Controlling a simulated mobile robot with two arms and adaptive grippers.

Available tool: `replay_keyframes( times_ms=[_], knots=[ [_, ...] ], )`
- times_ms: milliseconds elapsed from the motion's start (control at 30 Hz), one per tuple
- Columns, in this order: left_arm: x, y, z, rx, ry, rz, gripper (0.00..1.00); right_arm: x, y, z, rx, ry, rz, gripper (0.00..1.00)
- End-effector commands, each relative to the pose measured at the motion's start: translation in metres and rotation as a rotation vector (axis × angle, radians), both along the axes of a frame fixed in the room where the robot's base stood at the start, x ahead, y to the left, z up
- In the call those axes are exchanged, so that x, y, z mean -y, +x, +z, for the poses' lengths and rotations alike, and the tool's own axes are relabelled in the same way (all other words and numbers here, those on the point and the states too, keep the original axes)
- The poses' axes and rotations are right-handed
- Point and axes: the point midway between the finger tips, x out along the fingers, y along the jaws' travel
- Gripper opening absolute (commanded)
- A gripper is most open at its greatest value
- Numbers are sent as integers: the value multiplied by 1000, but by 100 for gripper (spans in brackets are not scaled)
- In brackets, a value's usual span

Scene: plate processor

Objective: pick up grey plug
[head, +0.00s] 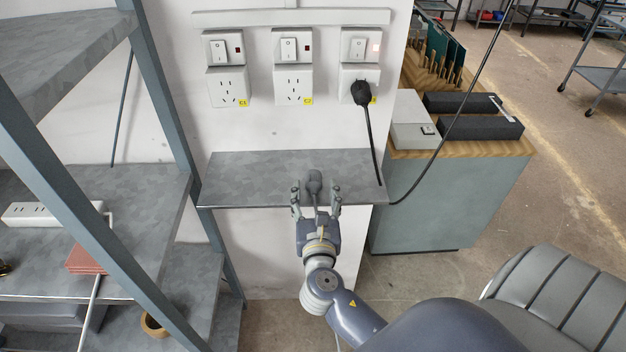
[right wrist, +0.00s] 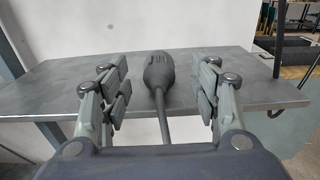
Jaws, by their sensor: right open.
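The grey plug (head: 314,182) lies on a narrow grey metal shelf (head: 240,179) below the wall sockets. Its cord runs back toward my right gripper. My right gripper (head: 316,192) is open, with one finger on each side of the plug. In the right wrist view the plug (right wrist: 158,70) sits between the open fingers (right wrist: 160,88), with a visible gap on both sides. Its grey cord (right wrist: 165,125) runs down between the fingers toward the palm. My left gripper does not show.
Several sockets and switches are on the white wall, and a black plug (head: 361,92) is in the right socket, its cable hanging past the shelf's right end. A wood-topped cabinet (head: 460,149) stands to the right. A metal rack post (head: 165,100) rises at left.

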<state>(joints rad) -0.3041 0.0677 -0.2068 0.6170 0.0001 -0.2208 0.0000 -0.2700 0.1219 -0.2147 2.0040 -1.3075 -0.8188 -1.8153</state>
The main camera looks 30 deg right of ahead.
Motion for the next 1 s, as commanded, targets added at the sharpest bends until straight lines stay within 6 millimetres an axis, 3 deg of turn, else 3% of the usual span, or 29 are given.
replay_keyframes(
  times_ms=[300, 633, 833, 1000],
  knots=[
    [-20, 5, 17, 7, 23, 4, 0, 19, 36, -2, 0, -1, 0, 57],
    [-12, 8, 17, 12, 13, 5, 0, 22, 41, -5, 0, 0, 0, 57],
    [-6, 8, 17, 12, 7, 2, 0, 22, 41, -5, 0, 0, 0, 12],
    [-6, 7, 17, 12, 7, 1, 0, 22, 41, -5, 0, 0, 0, 12]
  ],
)
